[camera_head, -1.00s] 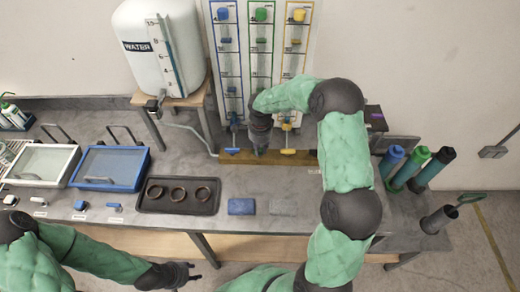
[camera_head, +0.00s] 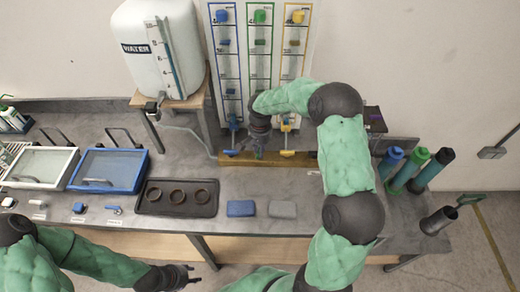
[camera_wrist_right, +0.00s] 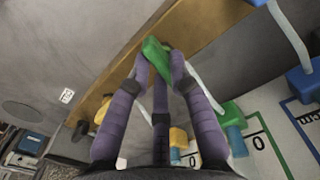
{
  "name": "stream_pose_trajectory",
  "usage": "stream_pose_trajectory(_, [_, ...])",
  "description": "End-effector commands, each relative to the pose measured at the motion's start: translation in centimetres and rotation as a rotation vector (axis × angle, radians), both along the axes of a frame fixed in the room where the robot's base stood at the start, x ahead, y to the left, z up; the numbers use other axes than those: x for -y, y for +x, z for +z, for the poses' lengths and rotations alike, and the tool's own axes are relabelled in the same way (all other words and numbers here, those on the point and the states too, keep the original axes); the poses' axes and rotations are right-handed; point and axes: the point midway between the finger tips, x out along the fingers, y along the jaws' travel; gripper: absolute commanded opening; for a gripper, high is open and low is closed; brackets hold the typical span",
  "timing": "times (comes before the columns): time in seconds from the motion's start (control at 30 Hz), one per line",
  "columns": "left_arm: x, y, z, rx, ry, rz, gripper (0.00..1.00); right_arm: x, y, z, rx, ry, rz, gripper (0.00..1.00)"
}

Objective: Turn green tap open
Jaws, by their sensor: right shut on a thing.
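The green tap handle (camera_wrist_right: 157,58) shows in the right wrist view between the fingertips of my right gripper (camera_wrist_right: 158,75). The fingers are shut on it, just beside the wooden beam. In the head view my right gripper (camera_head: 257,152) reaches down at the foot of the green column (camera_head: 260,65), and hides most of the green tap. The blue tap (camera_head: 233,124) is to its left and the yellow tap (camera_head: 287,130) to its right. My left gripper (camera_head: 190,275) is open and empty at the bottom, in front of the table.
The wooden beam (camera_head: 230,158) runs under the taps. A white water tank (camera_head: 155,45) stands at the left. A dark tray (camera_head: 150,205) with three rings and a blue block (camera_head: 241,208) lie nearer. Coloured cylinders (camera_head: 430,170) stand at the right.

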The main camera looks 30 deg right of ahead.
Motion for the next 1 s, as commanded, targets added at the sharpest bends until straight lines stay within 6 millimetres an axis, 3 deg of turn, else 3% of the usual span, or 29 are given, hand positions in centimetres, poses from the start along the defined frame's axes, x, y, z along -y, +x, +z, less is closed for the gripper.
stream_pose_trajectory(0.4, [0.00,0.00,0.29,0.000,0.000,0.000,0.40,0.12,0.16,0.11,0.003,-0.001,0.208,0.00])
stream_pose_trajectory(1.0, [0.00,0.00,0.32,0.000,0.000,0.000,0.40,0.13,0.21,0.12,0.004,-0.002,0.246,0.00])
